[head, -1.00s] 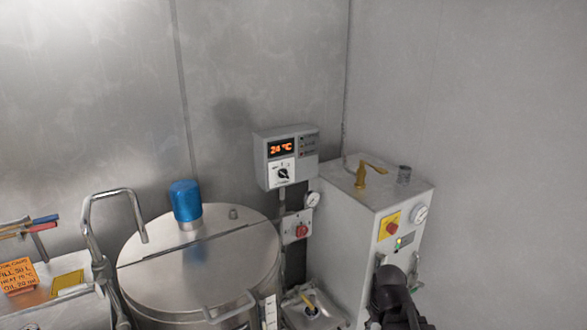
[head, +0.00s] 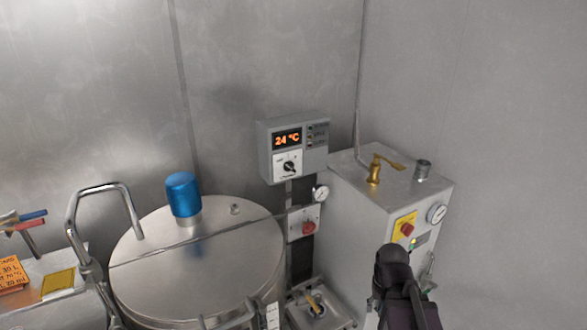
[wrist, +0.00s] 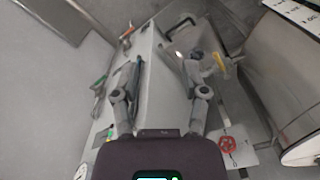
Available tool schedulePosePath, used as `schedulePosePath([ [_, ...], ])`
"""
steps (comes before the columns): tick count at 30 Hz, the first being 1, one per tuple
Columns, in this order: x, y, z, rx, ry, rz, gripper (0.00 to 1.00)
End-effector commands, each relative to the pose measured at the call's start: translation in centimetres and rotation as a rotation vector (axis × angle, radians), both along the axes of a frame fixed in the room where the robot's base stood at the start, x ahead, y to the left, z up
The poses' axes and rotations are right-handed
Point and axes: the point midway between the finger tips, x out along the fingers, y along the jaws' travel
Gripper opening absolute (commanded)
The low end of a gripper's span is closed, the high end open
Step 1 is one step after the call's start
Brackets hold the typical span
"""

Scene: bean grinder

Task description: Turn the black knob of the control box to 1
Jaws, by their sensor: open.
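The control box (head: 320,150) is a grey box on the back wall in the head view, with an orange display (head: 287,138) reading 24 °C. Its black knob (head: 289,167) sits on a white plate under the display; its pointer is too small to read surely. My gripper (wrist: 163,65) shows in the wrist view with its two fingers apart and nothing between them. In the head view my dark arm is at the lower right, below and right of the control box, well apart from it. The control box cannot be made out in the wrist view.
A steel vessel (head: 220,255) with a blue cap (head: 183,195) stands left of the box. A white cabinet (head: 345,205) with a brass lever (head: 375,170) stands right. A red switch (head: 308,228) is below the box, and also in the wrist view (wrist: 227,148).

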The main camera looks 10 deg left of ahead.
Motion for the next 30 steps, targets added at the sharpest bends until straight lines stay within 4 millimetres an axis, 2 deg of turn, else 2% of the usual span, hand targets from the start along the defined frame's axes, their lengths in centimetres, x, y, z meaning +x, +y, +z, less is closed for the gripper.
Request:
schedulePosePath([
  [2,0.0,0.0,0.0,0.000,0.000,0.000,0.57],
  [5,0.0,0.0,0.0,0.001,-0.001,0.001,0.81],
  [6,0.1,0.1,0.0,0.004,-0.003,0.002,0.93],
  [7,0.2,0.2,0.0,0.008,-0.006,0.005,0.97],
  [11,1.2,1.1,0.0,0.046,-0.033,0.027,0.97],
  [14,2.7,2.0,0.1,0.105,-0.079,0.066,0.97],
  [17,4.8,4.1,0.4,0.190,-0.147,0.109,0.97],
  [22,9.4,8.7,1.9,0.375,-0.315,0.181,0.97],
  [30,16.9,15.4,6.8,0.661,-0.636,0.219,0.97],
])
